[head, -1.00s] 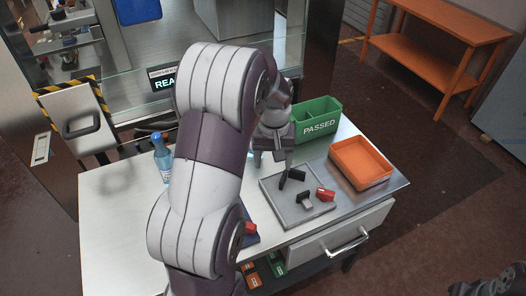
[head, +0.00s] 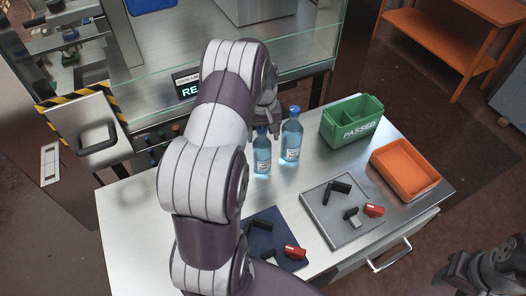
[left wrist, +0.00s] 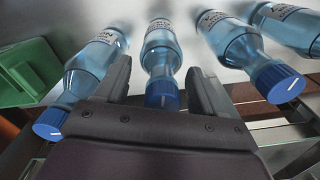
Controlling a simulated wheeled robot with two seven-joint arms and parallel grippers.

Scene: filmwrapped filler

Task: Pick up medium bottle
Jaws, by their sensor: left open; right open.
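Several clear blue bottles with blue caps and white labels stand on the table. In the head view, a shorter bottle (head: 262,155) stands left of a taller bottle (head: 291,140). My left gripper (head: 266,118) is behind them, partly hidden by my arm. In the left wrist view, its open fingers (left wrist: 159,72) lie either side of one bottle (left wrist: 161,45), with its cap near the palm. Other bottles stand left (left wrist: 95,62) and right (left wrist: 232,45) of the fingers. I cannot tell which is medium. My right gripper (head: 488,272) is open and empty at the lower right, away from the table.
A green PASSED bin (head: 352,128) and an orange tray (head: 405,170) stand at the table's right. A grey tray (head: 335,232) and a dark blue mat (head: 262,232) hold black and red parts. A glass-fronted cabinet is behind the table.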

